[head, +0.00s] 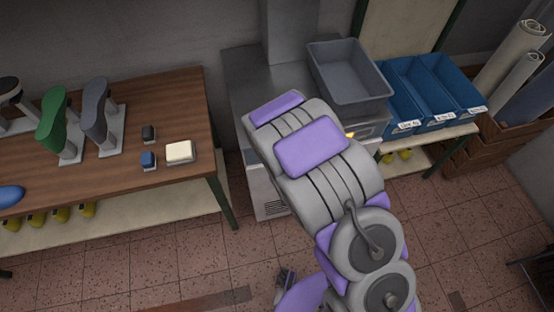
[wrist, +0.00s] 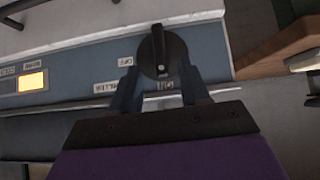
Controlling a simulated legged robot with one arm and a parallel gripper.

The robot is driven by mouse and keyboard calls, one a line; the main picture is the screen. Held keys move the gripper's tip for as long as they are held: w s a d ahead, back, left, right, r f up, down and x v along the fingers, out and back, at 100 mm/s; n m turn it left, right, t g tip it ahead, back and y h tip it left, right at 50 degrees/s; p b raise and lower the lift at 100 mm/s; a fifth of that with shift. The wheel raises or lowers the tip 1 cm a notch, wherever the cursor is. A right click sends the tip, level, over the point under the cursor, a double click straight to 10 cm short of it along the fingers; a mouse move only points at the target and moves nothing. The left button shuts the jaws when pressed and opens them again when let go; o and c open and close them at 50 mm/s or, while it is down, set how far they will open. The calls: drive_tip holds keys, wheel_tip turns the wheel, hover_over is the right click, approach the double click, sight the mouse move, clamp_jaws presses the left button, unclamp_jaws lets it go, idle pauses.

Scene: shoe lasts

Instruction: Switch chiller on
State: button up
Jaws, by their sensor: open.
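The chiller (head: 268,193) is a pale metal cabinet between the wooden table and the blue bins in the head view; my arm hides much of its front. In the wrist view its blue-grey control panel (wrist: 85,60) appears upside down. A black rotary knob (wrist: 161,50) sits on it, its grip bar upright in the picture, near small labels that seem to read OFF, CHILLER and ON. My gripper (wrist: 159,76) is open at the knob, one finger on each side of its lower part. I cannot tell whether the fingers touch it. In the head view the gripper is hidden.
An orange lit display (wrist: 33,82) is on the panel. A grey tub (head: 350,72) sits on top at the back, beside blue bins (head: 432,90). A wooden table (head: 110,165) with shoe lasts stands left. Tiled floor is clear in front.

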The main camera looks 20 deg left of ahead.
drive_tip(key=p+v, duration=1)
drive_tip(key=p, duration=0.8)
drive_tip(key=shift+a, duration=0.1)
idle(0.6)
